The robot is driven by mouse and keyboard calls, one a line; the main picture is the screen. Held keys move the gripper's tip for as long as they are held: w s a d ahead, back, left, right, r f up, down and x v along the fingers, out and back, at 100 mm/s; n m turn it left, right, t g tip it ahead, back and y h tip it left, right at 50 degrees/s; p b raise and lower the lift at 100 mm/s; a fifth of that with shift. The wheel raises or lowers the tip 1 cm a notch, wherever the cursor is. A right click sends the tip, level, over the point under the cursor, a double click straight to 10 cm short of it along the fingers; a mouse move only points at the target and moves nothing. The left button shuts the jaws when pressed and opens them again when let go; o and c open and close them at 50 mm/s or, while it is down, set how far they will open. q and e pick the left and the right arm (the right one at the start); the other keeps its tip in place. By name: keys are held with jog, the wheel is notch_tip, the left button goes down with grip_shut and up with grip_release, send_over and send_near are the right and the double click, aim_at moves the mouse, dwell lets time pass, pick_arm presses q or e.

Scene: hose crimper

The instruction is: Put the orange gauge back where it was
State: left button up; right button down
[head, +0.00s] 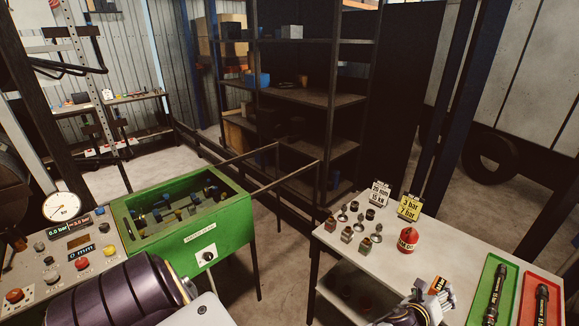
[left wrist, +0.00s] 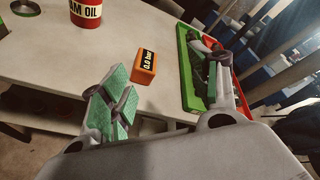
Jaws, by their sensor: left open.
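In the head view the gauge (head: 438,285) is partly hidden by my left gripper (head: 425,300) at the table's front. My left gripper (left wrist: 168,95) is open and empty in the wrist view. Its green-padded fingers are spread, with the gauge just beyond the gap between them. My right gripper is not in view.
A red oil can (head: 408,240) and several small metal fittings (head: 360,222) stand on the table. Label cards (head: 409,207) stand at its back. A green tray (head: 478,310) and a red tray (head: 527,310) hold dark tools at right. A green machine (head: 190,240) stands left.

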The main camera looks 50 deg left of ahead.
pick_arm(q)
jog(key=s+a+f+n+g, duration=0.2)
jog(key=s+a+f+n, duration=0.3)
jog(key=f, duration=0.7)
jog(key=s+a+f+n+g, duration=0.2)
jog(key=s+f+n, duration=0.55)
jog(key=f, duration=0.35)
jog(key=s+a+f+n+g, duration=0.2)
jog(key=s+a+f+n, duration=0.3)
jog(key=f, duration=0.7)
jog(key=s+a+f+n+g, duration=0.2)
jog(key=s+f, duration=0.4)
jog(key=s, duration=0.7)
jog(key=s+a+f+n+g+y, duration=0.1)
jog(key=s+a+f+n, duration=0.3)
jog(key=s, duration=0.9)
jog(key=s+a+f+n+g, duration=0.3)
jog(key=s+a+f+g, duration=0.1)
jog(key=s+f, duration=0.6)
jog(key=s, duration=0.3)
jog(key=shift+s+y, duration=0.3)
jog(key=shift+y, duration=0.1)
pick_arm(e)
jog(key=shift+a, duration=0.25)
pick_arm(q)
jog(key=shift+f, duration=0.1)
